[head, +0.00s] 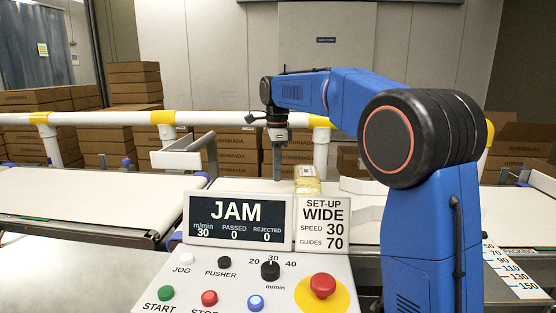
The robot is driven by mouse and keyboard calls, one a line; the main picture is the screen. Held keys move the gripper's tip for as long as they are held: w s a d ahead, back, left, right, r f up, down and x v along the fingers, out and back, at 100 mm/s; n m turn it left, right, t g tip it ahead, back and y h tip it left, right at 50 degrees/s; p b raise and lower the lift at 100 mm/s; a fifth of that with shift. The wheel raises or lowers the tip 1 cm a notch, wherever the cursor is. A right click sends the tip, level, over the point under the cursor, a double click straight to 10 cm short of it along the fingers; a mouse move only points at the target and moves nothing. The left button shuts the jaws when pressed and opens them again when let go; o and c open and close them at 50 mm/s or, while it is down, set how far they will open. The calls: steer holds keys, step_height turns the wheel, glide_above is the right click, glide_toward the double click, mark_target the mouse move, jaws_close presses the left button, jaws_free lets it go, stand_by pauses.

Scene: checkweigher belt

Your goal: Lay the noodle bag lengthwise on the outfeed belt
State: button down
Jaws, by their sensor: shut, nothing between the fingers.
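A yellowish bag with a pale top end (307,186), which looks like the noodle bag, is on the middle belt (240,186) behind the display panels. Its lower part is hidden by the set-up card, so I cannot tell exactly how it lies. My gripper (278,178) points down just left of the bag, apart from it in the picture. Its fingers are shut and empty. A right-hand belt (515,202) shows beyond my arm, partly hidden by it; I cannot tell for certain that it is the outfeed belt.
A display (237,216) reads JAM. Beside it a card (322,222) reads WIDE, speed 30, guides 70. The button panel (230,285) stands in front. A white and yellow rail (100,118) runs behind the belts. The left belt (90,195) is bare.

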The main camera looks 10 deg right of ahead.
mark_target(295, 176)
step_height(295, 176, down, 3)
steer(key=shift+d+r, duration=0.1)
steer(key=shift+d, duration=0.05)
steer(key=shift+s+d+r, duration=0.15)
steer(key=shift+d, duration=1.65)
steer(key=shift+s+d, duration=0.15)
steer(key=shift+d, duration=0.85)
